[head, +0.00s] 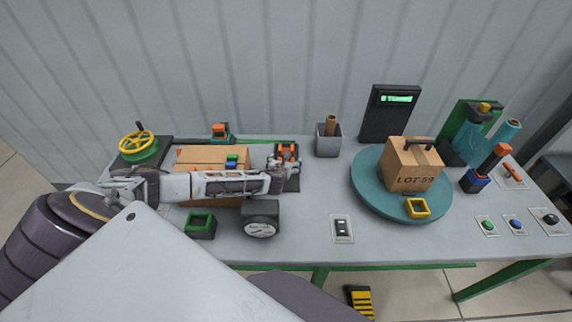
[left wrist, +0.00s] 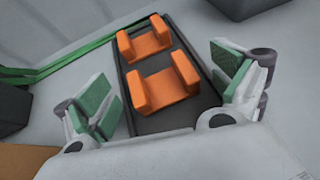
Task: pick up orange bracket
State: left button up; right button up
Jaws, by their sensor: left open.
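Two orange U-shaped brackets lie on a dark tray (left wrist: 190,119) in the left wrist view. The nearer orange bracket (left wrist: 165,90) sits between my left fingers, and the farther orange bracket (left wrist: 146,41) is just beyond it. My left gripper (left wrist: 165,88) is open and empty, its green-padded fingers apart on either side of the tray. In the head view the brackets (head: 288,152) show as small orange shapes at the far end of my left arm, partly hidden by the gripper (head: 284,162). My right gripper is not in view.
A cardboard box (head: 212,155) stands left of the brackets, and a round gauge (head: 261,226) in front of them. A grey cup (head: 327,146) stands to the right. A teal turntable (head: 366,190) carries a LOT 59 box (head: 411,168).

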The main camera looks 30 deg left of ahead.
pick_arm(q)
jog(key=shift+c, duration=0.3)
jog(key=c, duration=1.1)
jog(key=shift+c, duration=0.2)
notch_tip(320, 180, up, 10)
jog(key=shift+b, duration=0.45)
